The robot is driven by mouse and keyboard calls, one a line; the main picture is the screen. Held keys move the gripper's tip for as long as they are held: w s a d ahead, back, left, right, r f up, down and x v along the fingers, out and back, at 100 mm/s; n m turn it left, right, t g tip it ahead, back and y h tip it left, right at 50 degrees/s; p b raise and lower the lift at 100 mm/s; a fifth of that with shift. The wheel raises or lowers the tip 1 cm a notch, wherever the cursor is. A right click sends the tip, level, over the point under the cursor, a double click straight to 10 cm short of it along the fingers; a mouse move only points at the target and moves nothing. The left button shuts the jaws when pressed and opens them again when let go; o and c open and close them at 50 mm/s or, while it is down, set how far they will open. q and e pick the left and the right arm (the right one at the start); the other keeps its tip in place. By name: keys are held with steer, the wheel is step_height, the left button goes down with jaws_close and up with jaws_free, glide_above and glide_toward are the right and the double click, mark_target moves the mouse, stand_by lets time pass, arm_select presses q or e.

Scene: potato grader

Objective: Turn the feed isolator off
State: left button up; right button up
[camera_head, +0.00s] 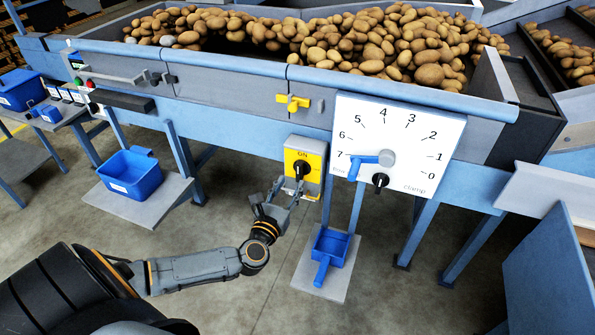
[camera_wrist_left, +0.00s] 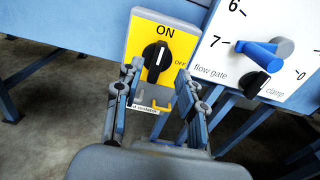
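The feed isolator (camera_head: 317,156) is a yellow plate under the hopper's front edge, with a black rotary knob (camera_head: 301,170) and the label ON above it. In the left wrist view the yellow plate (camera_wrist_left: 139,37) also shows OFF at the knob's right. The knob (camera_wrist_left: 156,56) stands near upright, its white mark towards ON. My left gripper (camera_head: 277,203) is just below and in front of the isolator. In the left wrist view my left gripper (camera_wrist_left: 156,78) is open, its fingers apart on either side of the knob and seemingly not touching it. My right gripper is not in view.
A white dial board (camera_head: 406,122) with a blue flow gate lever (camera_head: 371,160) and a black clamp knob (camera_head: 380,181) is right of the isolator. A yellow valve handle (camera_head: 293,103) sits above. A blue scoop (camera_head: 330,249) and blue bin (camera_head: 130,176) stand low down.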

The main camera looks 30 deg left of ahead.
mark_target(298, 170)
arm_select(q)
steer(key=x, duration=0.6)
steer(key=shift+w, duration=0.35)
jaws_close()
